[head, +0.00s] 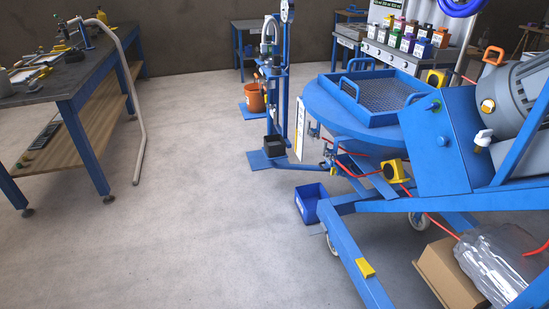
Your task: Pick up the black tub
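A small black tub (274,145) stands in the middle distance, on or just above a blue foot plate at the base of a blue upright stand (284,110). It looks upright; its contents are too small to tell. Neither of my grippers shows in the head view.
A blue-legged workbench (72,85) with tools stands at the left. The blue mixer machine (440,140) fills the right, its frame leg (350,255) reaching forward. A blue bin (311,203), cardboard box (448,275) and orange bucket (254,98) stand low. The floor (190,200) between is clear.

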